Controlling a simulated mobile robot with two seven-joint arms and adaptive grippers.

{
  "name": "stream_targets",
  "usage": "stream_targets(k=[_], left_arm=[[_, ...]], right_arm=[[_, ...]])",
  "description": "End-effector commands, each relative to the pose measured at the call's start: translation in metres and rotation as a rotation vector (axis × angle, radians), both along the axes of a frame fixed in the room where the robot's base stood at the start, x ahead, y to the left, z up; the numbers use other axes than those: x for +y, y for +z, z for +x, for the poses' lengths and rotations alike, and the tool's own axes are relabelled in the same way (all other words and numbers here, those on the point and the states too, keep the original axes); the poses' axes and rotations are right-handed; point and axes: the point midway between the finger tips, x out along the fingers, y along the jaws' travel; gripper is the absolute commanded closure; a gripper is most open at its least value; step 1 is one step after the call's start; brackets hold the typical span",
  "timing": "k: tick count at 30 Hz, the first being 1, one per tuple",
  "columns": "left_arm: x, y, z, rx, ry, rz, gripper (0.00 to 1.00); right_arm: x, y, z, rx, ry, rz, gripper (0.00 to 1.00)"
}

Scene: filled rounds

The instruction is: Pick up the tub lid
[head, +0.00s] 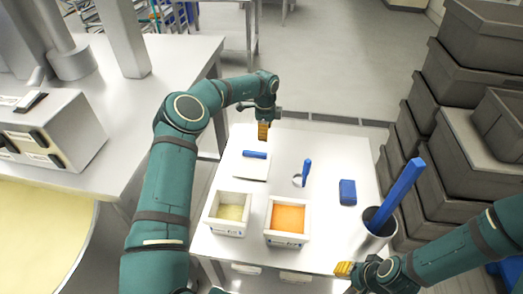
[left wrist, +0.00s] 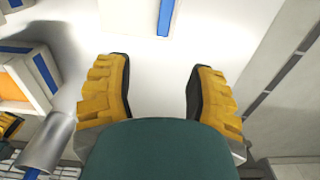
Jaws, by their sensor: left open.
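The tub lid (head: 243,172) looks like a flat white square plate with a blue bar handle (head: 255,155) on top. It lies on the white table toward the far left. In the left wrist view the blue handle (left wrist: 166,16) shows at the top edge, ahead of the fingers and apart from them. My left gripper (head: 264,131) is above the far edge of the table, beyond the lid, with its yellow fingers spread and nothing between them (left wrist: 160,95). My right gripper (head: 345,269) is at the near right table edge; its finger gap is not clear.
Two white tubs stand on the near side, one with pale filling (head: 228,228) and one with orange filling (head: 288,240). A blue-handled tool (head: 307,170), a blue block (head: 348,192) and a metal canister (head: 373,238) holding a tall blue piece are to the right. Grey crates (head: 470,75) are stacked beyond.

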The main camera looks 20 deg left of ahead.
Motion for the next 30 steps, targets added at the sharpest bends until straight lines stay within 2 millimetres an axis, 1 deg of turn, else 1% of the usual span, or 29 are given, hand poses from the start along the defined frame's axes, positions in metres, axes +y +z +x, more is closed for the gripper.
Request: stream_targets(k=[2,5,8,12,16,18,26,30], left_arm=[[0.0,-0.001,0.0,0.0,0.0,0.001,0.45],[0.0,-0.008,-0.001,0.002,-0.001,0.001,0.45],[0.0,-0.025,-0.001,0.003,-0.001,0.001,0.45],[0.0,-0.052,-0.001,0.003,0.0,0.0,0.45],[-0.001,-0.073,-0.001,0.002,-0.001,0.001,0.45],[-0.001,-0.08,0.0,0.001,-0.001,0.0,0.45],[-0.001,-0.093,0.0,0.001,-0.001,0.001,0.45],[-0.002,-0.111,0.0,0.002,-0.002,0.001,0.45]], right_arm=[[0.0,0.0,0.0,0.001,0.0,0.0,0.63],[0.0,-0.001,-0.001,0.001,0.0,0.0,0.63],[0.0,-0.002,-0.001,0.001,0.0,0.0,0.63],[0.0,-0.004,-0.001,0.002,0.001,-0.001,0.63],[0.0,-0.006,0.0,0.001,0.0,-0.001,0.63],[0.0,-0.006,0.0,0.001,0.0,-0.001,0.63],[0.0,-0.007,0.0,0.001,0.0,-0.002,0.63],[0.0,-0.009,0.0,0.001,0.0,-0.002,0.63]])
